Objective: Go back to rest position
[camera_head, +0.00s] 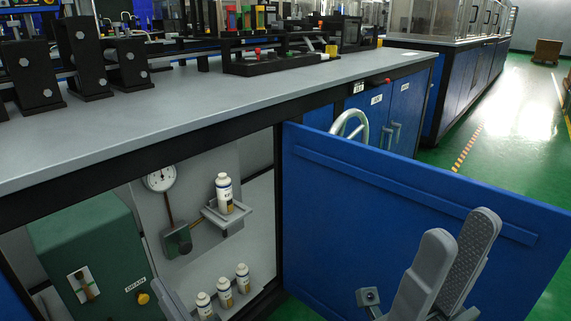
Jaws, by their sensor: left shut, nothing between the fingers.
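My right gripper (453,258) is at the lower right, in front of the open blue cabinet door (340,205). Its two grey fingers point up and stand apart, with nothing seen between them. The textured inner pad of the right finger faces me. Much of its arm is below the picture.
The grey bench top (190,120) carries black fixtures (82,55). In the open cabinet, a white bottle (224,193) stands on a small shelf and three more bottles (225,292) stand lower. A green box (90,262) and gauge (160,178) are left.

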